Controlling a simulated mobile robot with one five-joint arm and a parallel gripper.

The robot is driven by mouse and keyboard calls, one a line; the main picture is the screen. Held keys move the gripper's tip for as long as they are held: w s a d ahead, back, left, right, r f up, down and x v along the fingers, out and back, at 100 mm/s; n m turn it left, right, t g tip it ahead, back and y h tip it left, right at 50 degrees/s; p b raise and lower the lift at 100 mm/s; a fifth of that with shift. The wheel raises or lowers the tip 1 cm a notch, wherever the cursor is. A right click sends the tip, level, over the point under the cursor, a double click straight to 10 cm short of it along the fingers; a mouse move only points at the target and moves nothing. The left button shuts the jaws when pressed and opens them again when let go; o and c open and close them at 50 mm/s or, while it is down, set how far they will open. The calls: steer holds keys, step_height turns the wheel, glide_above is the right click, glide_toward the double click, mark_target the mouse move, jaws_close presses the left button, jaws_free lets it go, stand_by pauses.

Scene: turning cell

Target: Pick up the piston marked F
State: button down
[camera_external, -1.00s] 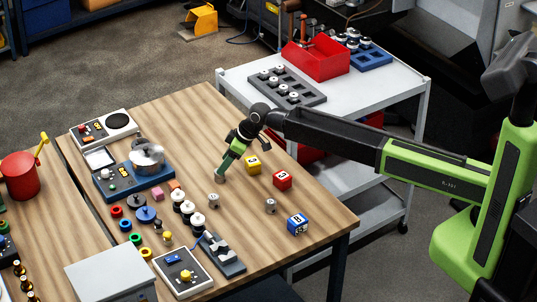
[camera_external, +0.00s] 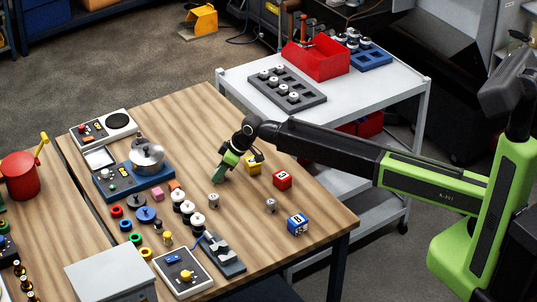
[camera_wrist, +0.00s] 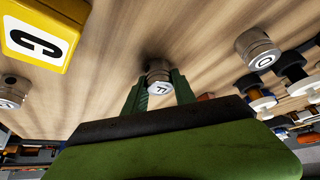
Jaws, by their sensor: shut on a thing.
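The piston marked F (camera_wrist: 158,76) is a small grey metal cylinder with a pale lettered face, in the middle of the wrist view. My gripper (camera_wrist: 159,90) has its two green fingers shut on this piston, one on each side. In the external view my gripper (camera_external: 217,180) is low over the wooden table and hides the piston. I cannot tell whether the piston touches the table. A second piston (camera_external: 213,200) stands in front of the gripper, and a third (camera_external: 270,205) stands to the right.
A yellow block (camera_external: 253,166) is close to the right of my gripper. A red block (camera_external: 282,180) and a blue block (camera_external: 297,224) stand farther right. White-topped spools (camera_external: 188,208) and a grey pot (camera_external: 147,158) are to the left. The back of the wooden table (camera_external: 195,110) is clear.

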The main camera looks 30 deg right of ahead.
steer(key=shift+r, duration=0.1)
step_height(320, 180, up, 5)
steer(key=p, duration=0.5)
steer(key=shift+r, duration=0.1)
steer(key=d+r+p, duration=0.2)
steer(key=d, duration=0.2)
steer(key=d+r+p, duration=0.1)
steer(key=d+p, duration=0.1)
steer(key=d, duration=0.1)
steer(key=d+r+p, duration=0.2)
steer(key=d, duration=0.2)
steer(key=shift+s+d+r, duration=0.1)
steer(key=shift+d+r, duration=0.2)
steer(key=shift+d, duration=0.05)
